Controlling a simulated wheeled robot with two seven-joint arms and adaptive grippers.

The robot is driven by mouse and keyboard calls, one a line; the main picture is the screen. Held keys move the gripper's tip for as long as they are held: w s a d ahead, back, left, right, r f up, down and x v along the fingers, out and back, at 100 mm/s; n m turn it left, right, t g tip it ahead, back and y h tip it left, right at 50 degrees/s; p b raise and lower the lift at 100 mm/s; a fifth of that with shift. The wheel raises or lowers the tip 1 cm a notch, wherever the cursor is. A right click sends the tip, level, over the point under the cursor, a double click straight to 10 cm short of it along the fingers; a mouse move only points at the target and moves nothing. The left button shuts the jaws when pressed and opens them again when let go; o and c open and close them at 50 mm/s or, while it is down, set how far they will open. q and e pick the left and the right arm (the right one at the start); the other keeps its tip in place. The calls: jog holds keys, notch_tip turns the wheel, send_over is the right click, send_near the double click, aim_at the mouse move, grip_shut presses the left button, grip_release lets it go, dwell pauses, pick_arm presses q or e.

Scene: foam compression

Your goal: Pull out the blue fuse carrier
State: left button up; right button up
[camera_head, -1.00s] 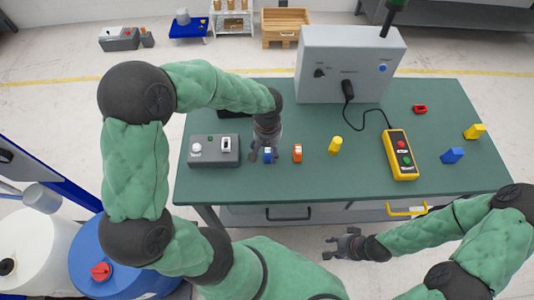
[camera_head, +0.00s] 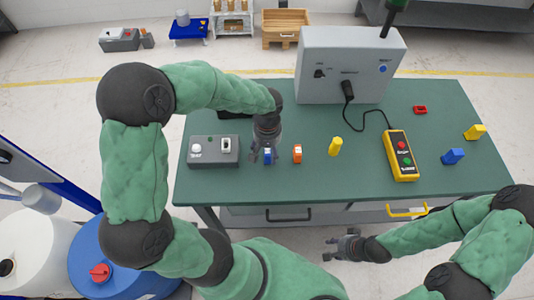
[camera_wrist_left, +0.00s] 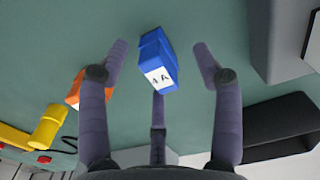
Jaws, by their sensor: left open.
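The blue fuse carrier (camera_head: 268,157) stands on the green table at the left, and its white "4A" label shows in the left wrist view (camera_wrist_left: 156,62). My left gripper (camera_head: 264,154) is open over it. In the left wrist view, the gripper's fingers (camera_wrist_left: 160,48) are spread on either side of the blue carrier, with gaps showing beside it. A third finger is below it in that picture. I cannot tell whether any finger touches it. My right gripper (camera_head: 328,248) is open and empty in front of the table's front edge.
An orange carrier (camera_head: 297,154) stands close right of the blue one, then a yellow one (camera_head: 335,146). A grey switch box (camera_head: 213,161) is close on the left. A yellow handheld tester (camera_head: 400,157), another blue piece (camera_head: 453,156) and a grey cabinet (camera_head: 350,70) stand farther off.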

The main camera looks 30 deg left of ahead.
pick_arm(q)
jog(key=c, duration=1.3)
jog(key=shift+d, duration=0.1)
grip_shut()
jog(key=shift+r, duration=0.1)
jog(key=shift+r, duration=0.1)
